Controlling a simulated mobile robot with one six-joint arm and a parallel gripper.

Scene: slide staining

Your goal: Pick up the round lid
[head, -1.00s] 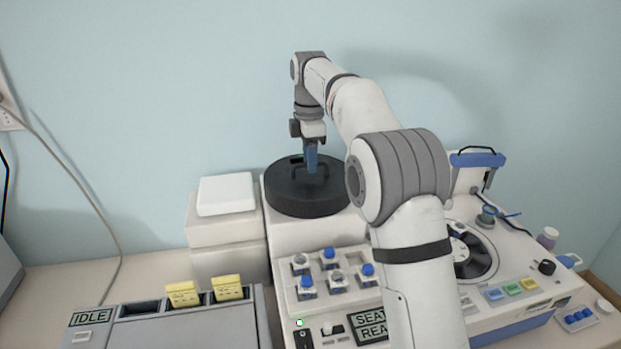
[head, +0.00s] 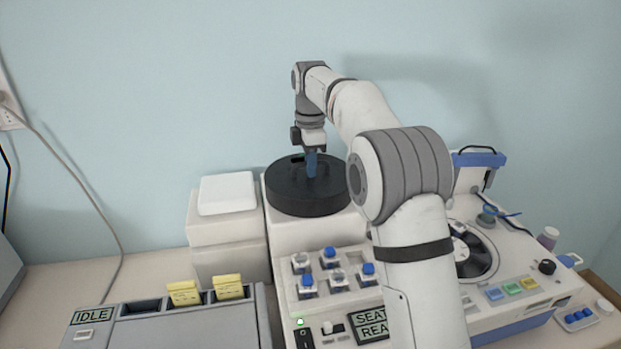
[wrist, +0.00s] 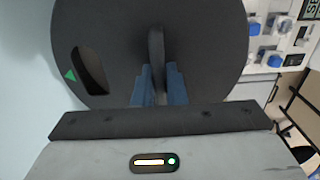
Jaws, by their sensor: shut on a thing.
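The round lid (head: 290,199) is a black disc with an arched handle, resting on a white block at the back middle in the head view. My gripper (head: 311,174) points down at its centre with blue fingers shut on the handle. In the wrist view the lid (wrist: 205,60) fills the upper middle, with a dark slot and a green triangle mark at its left. There the blue fingertips (wrist: 158,72) stand on either side of the handle (wrist: 155,45). The lid's underside is hidden.
White stacked boxes (head: 226,228) stand just left of the lid. A rack of blue-capped bottles (head: 335,290) is in front of it. A machine with an open blue-edged cover (head: 478,160) and a black rotor (head: 470,255) stands at the right. A grey "IDLE" unit (head: 180,330) is at front left.

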